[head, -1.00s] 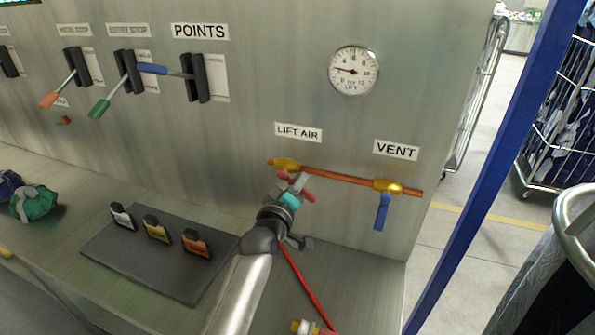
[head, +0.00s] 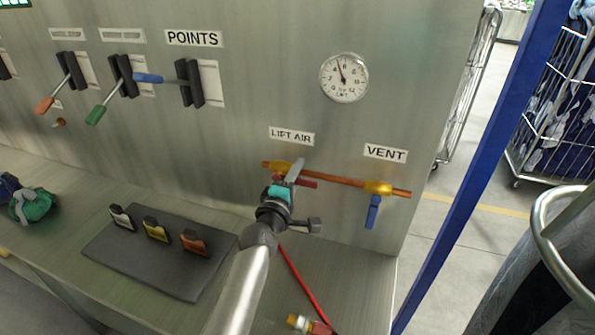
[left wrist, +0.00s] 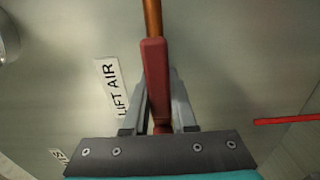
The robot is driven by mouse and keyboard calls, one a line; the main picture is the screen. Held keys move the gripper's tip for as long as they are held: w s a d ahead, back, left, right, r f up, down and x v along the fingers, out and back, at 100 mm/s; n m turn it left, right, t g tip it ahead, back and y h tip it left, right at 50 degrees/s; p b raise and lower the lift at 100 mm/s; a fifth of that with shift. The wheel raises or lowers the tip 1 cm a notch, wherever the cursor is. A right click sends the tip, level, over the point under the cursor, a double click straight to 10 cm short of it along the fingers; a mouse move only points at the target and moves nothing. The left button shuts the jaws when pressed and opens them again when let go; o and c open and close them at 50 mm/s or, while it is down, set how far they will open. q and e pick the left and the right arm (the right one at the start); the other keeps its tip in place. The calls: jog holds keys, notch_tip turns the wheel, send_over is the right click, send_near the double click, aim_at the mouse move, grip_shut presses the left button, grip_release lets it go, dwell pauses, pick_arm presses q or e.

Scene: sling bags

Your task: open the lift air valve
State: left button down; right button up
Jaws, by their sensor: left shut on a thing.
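The lift air valve has a brass body (head: 277,166) on a copper pipe (head: 345,180), below the LIFT AIR label (head: 292,136). Its red lever (head: 308,182) lies nearly along the pipe, pointing right. My left gripper (head: 295,172) is at the lever. In the left wrist view, the gripper's fingers (left wrist: 159,98) are shut on the red lever (left wrist: 156,75), one on each side, and the lever lines up with the pipe (left wrist: 152,18). The gauge (head: 344,77) has its needle pointing up and slightly left. My right gripper is not in view.
The VENT valve's blue lever (head: 372,212) hangs down at the right. A red hose (head: 303,285) runs down beside my arm. A dark mat (head: 145,262) with small coloured clips lies on the bench. The POINTS lever (head: 190,82) and others stand upper left.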

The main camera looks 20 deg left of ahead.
pick_arm(q)
jog(key=shift+r, duration=0.1)
dwell(0.3)
jog(key=c, duration=0.7)
grip_release()
jog(key=s, duration=1.5)
jog(key=shift+s+a, duration=0.1)
jog(key=shift+a, duration=0.15)
